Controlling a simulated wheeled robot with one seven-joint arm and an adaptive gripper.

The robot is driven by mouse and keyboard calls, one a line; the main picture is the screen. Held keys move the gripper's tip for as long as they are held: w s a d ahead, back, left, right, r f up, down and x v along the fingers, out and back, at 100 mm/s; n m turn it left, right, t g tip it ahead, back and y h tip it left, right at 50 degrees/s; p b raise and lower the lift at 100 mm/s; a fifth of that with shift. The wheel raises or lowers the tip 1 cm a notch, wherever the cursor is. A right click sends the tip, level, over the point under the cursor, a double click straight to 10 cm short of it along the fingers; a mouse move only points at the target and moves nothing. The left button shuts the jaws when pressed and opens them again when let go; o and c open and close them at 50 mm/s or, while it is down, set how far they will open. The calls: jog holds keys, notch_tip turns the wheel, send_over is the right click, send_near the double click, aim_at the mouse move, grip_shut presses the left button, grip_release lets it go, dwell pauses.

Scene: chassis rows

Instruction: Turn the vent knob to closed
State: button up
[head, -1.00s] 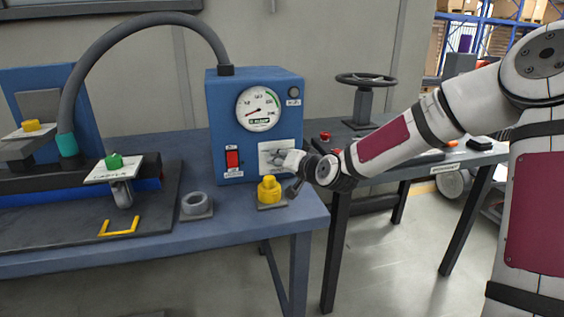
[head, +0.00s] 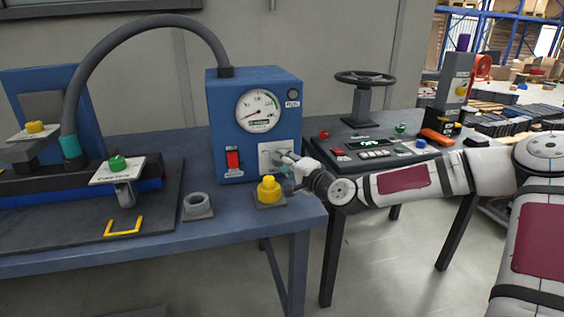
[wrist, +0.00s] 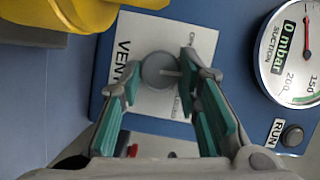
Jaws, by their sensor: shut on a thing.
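The vent knob (wrist: 158,71) is a round grey knob with a pale pointer line, on a white plate lettered VENT (wrist: 122,62) on the front of the blue suction box (head: 214,110). In the wrist view the pointer line points right; the smaller lettering is too blurred to read surely. My gripper (wrist: 160,72) is shut on the vent knob, with a green-padded finger on each side of it. In the head view my gripper (head: 283,156) reaches the plate from the right and hides most of the knob.
A yellow knob-like part (head: 268,188) stands close below my gripper, and a grey ring (head: 197,205) sits left of it. The gauge (head: 258,110) is above the plate, a red switch (head: 233,159) to its left. A control console (head: 375,145) with a handwheel stands behind my arm.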

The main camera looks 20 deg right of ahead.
jog(key=m, duration=0.1)
jog(key=m+t+b, duration=0.1)
jog(key=m, duration=0.1)
jog(key=m+b, duration=0.1)
jog(key=shift+f+m+t+y, duration=0.3)
jog(key=shift+m+y, duration=0.1)
dwell(0.5)
jog(key=o, duration=1.1)
jog(key=shift+o, duration=0.2)
jog(key=v, duration=1.2)
